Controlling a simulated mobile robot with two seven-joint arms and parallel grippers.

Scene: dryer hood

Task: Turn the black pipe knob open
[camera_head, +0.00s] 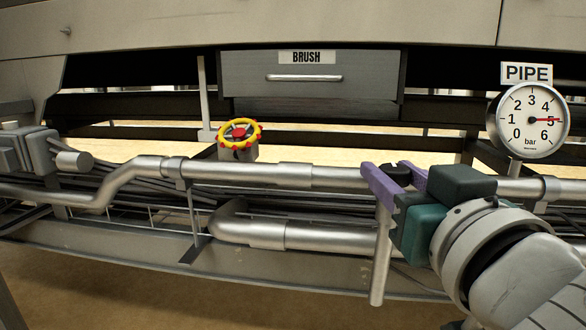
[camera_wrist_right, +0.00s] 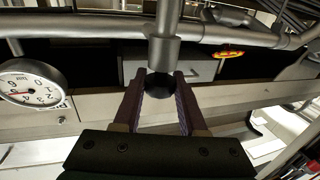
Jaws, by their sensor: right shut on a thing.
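The black pipe knob (camera_head: 398,172) sits on the silver pipe at the right in the head view, mostly hidden by my gripper. My right gripper (camera_head: 392,178) has purple fingers, one on each side of the knob, and is shut on it. In the right wrist view the round black knob (camera_wrist_right: 158,86) lies between the two fingertips (camera_wrist_right: 158,92), at the end of a grey pipe stub. The pressure gauge (camera_head: 527,121) under the PIPE sign (camera_head: 527,73) has its red needle near 5. My left gripper is not in view.
Silver pipes (camera_head: 285,236) and dark cables run across the front, close below my right gripper. The gauge (camera_wrist_right: 33,83) also shows in the right wrist view.

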